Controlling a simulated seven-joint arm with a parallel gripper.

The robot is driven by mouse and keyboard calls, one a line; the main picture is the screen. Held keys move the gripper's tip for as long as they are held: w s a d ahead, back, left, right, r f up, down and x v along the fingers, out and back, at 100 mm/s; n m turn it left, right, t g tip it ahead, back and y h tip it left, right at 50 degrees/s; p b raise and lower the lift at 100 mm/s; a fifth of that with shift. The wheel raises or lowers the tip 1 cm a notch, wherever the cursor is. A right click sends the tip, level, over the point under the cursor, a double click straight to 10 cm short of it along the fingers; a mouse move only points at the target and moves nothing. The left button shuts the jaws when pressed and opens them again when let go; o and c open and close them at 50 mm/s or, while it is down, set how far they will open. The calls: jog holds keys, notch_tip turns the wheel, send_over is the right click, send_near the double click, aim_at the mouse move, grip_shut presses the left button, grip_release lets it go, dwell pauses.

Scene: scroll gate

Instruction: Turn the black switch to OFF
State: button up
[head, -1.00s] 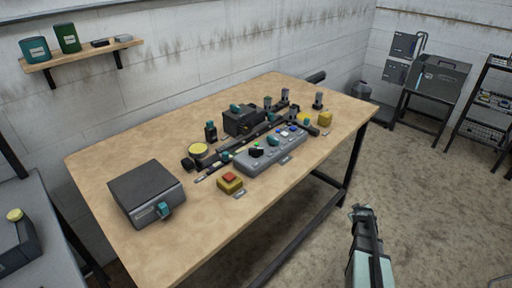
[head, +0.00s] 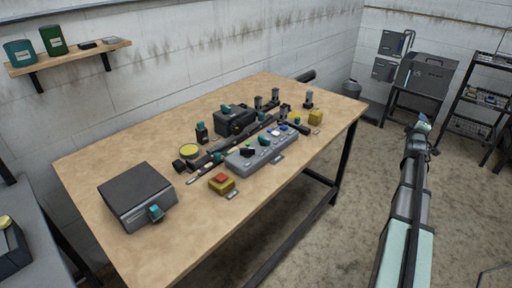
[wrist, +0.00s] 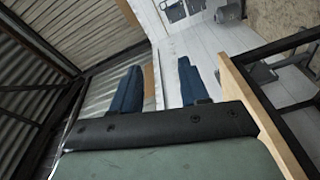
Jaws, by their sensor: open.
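The black switch (head: 247,152) appears to be the dark knob at the left end of a grey control panel (head: 240,164) on the wooden table, in the head view. Its marking is too small to read. In the head view my arm reaches up at the right, beside the table and apart from the panel, with the gripper end (head: 421,124) raised over the floor side. In the wrist view my gripper (wrist: 158,88) shows two blue fingers spread apart with nothing between them. The switch is not in the wrist view.
The panel also carries a teal knob (head: 264,141) and blue and white buttons. A yellow box with a red button (head: 221,182) stands in front of it. A dark grey box (head: 137,193) stands at the table's left. The table's (head: 105,158) front right part is clear.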

jog(key=w+a+n+g+y, duration=0.1)
jog(key=w+a+g+y, duration=0.1)
jog(key=w+a, duration=0.5)
jog(key=w+a+n+g+y, duration=0.1)
jog(key=w+a+y, duration=0.2)
jog(key=a, duration=0.7)
jog(key=n+g+y, duration=0.5)
jog(key=n+g, duration=0.3)
jog(key=g, duration=0.4)
send_near(247, 149)
jog(key=f, duration=0.9)
jog(key=shift+d, duration=0.2)
jog(key=shift+c, duration=0.3)
grip_shut()
